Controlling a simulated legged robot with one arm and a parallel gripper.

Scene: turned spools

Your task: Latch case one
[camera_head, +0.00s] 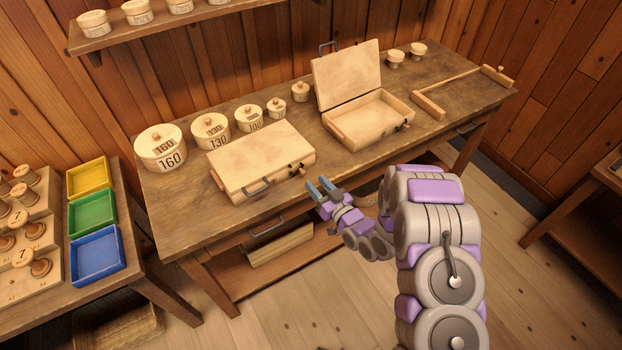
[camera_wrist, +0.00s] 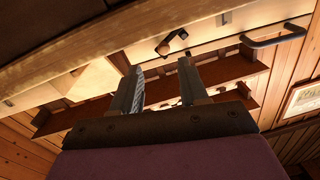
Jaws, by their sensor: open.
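A pale wooden case (camera_head: 258,158) with its lid down lies on the workbench. It has a dark handle (camera_head: 257,190) on its front and a small dark latch (camera_head: 297,168) near its right front corner. A second case (camera_head: 368,122) stands open to its right, with its lid raised. No label shows which one is case one. My gripper (camera_head: 325,187) is open and empty, just in front of the bench, right of the closed case's latch. In the wrist view a dark latch (camera_wrist: 172,42) and a handle (camera_wrist: 273,36) show beyond my open fingers (camera_wrist: 160,88), apart from them.
Round lidded boxes (camera_head: 160,148) stand behind and left of the closed case. A wooden frame-like fixture (camera_head: 460,92) lies at the bench's right. Yellow, green and blue trays (camera_head: 97,254) sit on the left table. A drawer handle (camera_head: 266,226) juts from the bench front.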

